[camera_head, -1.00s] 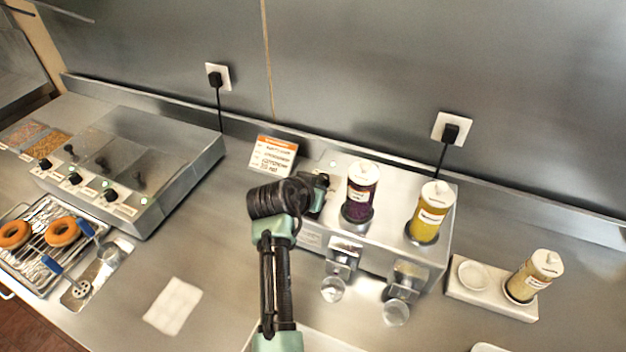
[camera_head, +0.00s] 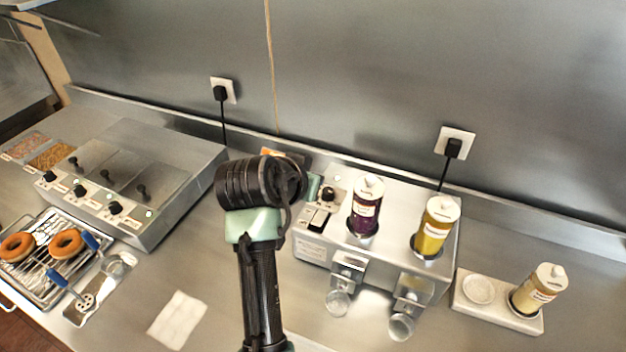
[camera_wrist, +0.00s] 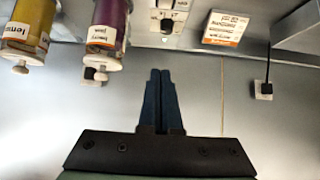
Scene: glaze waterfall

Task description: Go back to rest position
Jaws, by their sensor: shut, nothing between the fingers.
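My gripper (camera_wrist: 160,76) shows in the wrist view with its two dark fingers together and nothing between them. In the head view my arm rises in the middle, and its wrist hides the fingers. Just right of it stands a steel dispenser (camera_head: 312,249) with a purple canister (camera_head: 366,208) and a yellow canister (camera_head: 434,228) on top. In the wrist view the purple canister (camera_wrist: 108,22) and the yellow canister (camera_wrist: 26,30) appear upside down at upper left, apart from the fingers. A printed card (camera_wrist: 226,28) is at the top right there.
A steel warmer with knobs (camera_head: 150,185) stands at left. A rack with two doughnuts (camera_head: 66,243) is in front of it. A white cloth (camera_head: 178,319) lies on the counter. At right a tray (camera_head: 470,304) holds another canister (camera_head: 538,289).

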